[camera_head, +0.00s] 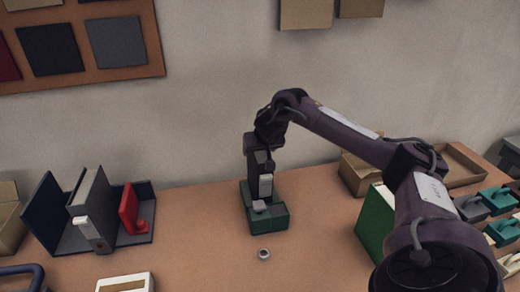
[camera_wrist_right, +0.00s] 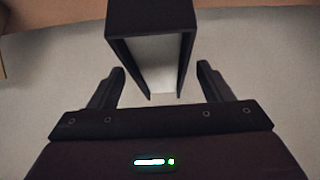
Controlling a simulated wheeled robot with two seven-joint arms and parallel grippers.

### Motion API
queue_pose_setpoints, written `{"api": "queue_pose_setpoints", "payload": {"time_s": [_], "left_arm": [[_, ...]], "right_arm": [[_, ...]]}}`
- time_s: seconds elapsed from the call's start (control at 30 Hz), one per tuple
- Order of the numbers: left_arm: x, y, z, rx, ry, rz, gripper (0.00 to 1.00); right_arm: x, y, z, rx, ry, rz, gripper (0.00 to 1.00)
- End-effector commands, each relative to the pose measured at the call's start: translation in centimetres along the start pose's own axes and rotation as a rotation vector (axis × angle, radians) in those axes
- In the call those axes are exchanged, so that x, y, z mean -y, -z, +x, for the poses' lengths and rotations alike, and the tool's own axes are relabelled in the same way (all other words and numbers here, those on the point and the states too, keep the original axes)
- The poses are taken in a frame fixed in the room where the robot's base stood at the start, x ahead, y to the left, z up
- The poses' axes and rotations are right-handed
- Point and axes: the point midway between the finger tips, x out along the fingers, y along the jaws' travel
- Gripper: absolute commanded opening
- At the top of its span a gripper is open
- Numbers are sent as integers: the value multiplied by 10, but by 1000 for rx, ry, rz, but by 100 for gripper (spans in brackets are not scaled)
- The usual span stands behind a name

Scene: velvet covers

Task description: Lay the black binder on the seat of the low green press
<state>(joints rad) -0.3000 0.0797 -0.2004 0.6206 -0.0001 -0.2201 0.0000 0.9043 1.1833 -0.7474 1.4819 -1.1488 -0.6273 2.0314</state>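The low green press (camera_head: 278,217) stands mid-table near the wall, with a pale grey part on its front. My right arm reaches in from the right, and its gripper (camera_head: 266,136) is low over the back of the press. A dark upright shape shows below the wrist; gripper and binder are hard to tell apart there. In the right wrist view the black binder (camera_wrist_right: 150,20), with a pale inside, lies between and beyond the fingertips (camera_wrist_right: 161,66). The fingers are wide apart, with a narrow gap visible on each side. My left gripper is not in view.
A navy stand (camera_head: 46,215) with a grey binder (camera_head: 92,195) and a red item (camera_head: 129,208) is at left. A green binder (camera_head: 375,222) stands at right beside my arm. A small ring (camera_head: 264,254) lies before the press. The table between stand and press is clear.

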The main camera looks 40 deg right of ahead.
Motion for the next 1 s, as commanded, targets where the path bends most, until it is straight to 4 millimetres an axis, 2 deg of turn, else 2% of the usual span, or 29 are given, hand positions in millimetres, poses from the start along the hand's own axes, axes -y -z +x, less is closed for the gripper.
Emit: {"api": "queue_pose_setpoints", "payload": {"time_s": [0.13,0.23,0.5,0.7,1.0], "left_arm": [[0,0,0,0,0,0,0],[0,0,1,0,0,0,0],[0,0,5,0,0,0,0],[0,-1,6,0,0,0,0],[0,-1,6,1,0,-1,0]], "right_arm": [[0,-2,1,4,-1,-2,72],[0,-1,-6,2,0,-2,72],[0,0,-51,-2,1,-2,72],[0,0,-74,0,1,-1,72],[0,0,-78,1,0,0,72]]}}
